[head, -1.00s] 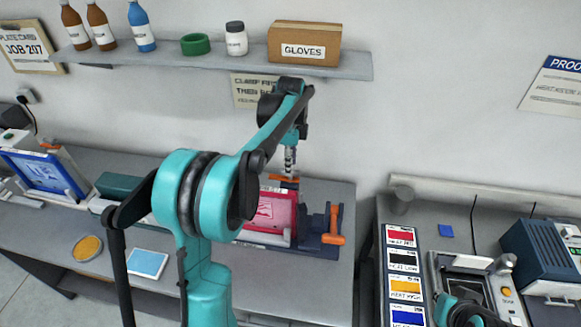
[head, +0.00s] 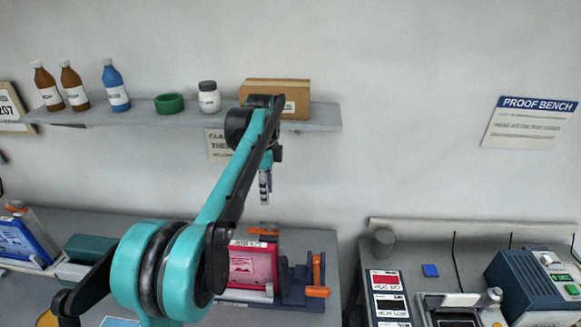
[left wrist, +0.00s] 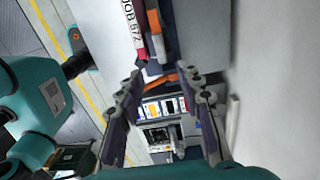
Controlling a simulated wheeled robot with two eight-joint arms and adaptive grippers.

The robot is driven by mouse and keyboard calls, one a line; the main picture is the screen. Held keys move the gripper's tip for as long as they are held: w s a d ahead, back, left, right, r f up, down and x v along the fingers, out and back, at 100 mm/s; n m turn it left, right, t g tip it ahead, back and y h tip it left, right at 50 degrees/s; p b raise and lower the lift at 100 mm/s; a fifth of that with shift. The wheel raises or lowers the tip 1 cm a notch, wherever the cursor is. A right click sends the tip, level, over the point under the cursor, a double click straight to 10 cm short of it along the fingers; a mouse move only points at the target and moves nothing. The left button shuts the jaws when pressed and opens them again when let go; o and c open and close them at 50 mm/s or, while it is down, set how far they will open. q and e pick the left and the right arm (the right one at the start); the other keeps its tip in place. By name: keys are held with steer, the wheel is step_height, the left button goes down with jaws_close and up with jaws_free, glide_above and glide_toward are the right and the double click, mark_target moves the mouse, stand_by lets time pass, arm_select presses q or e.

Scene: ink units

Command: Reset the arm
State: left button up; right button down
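My left arm reaches up and forward in the head view. Its gripper (head: 265,200) points down above the red ink unit (head: 240,272), with a gap between the fingertips and the unit's orange lever (head: 262,232). In the left wrist view the gripper (left wrist: 165,95) has its two fingers spread wide, with nothing held between them. The red unit, with a label on its edge, also shows at the top of that view (left wrist: 155,20). My right gripper cannot be made out in either view.
A wall shelf (head: 325,118) with a cardboard box (head: 300,90) and bottles (head: 116,92) is behind the left arm. A blue unit (head: 30,240) stands at the left. A second bench at the right bears ink cards (head: 388,302) and a dark blue machine (head: 528,285).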

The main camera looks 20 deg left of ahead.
arm_select(q)
steer(key=s+d+f+n+t+b, duration=0.2)
steer(key=s+f+n+b, duration=0.3)
steer(key=f, duration=0.6)
steer(key=s+d+f+n+t+b, duration=0.2)
steer(key=s+d+f+n+b, duration=0.3)
steer(key=s+f+b, duration=0.5)
steer(key=s+d+f+n+t+b, duration=0.3)
steer(key=s+f+b, duration=0.5)
steer(key=f, duration=0.4)
steer(key=shift+s+d+n, duration=0.5)
steer(key=shift+s+n, duration=0.05)
steer(key=shift+n, duration=0.55)
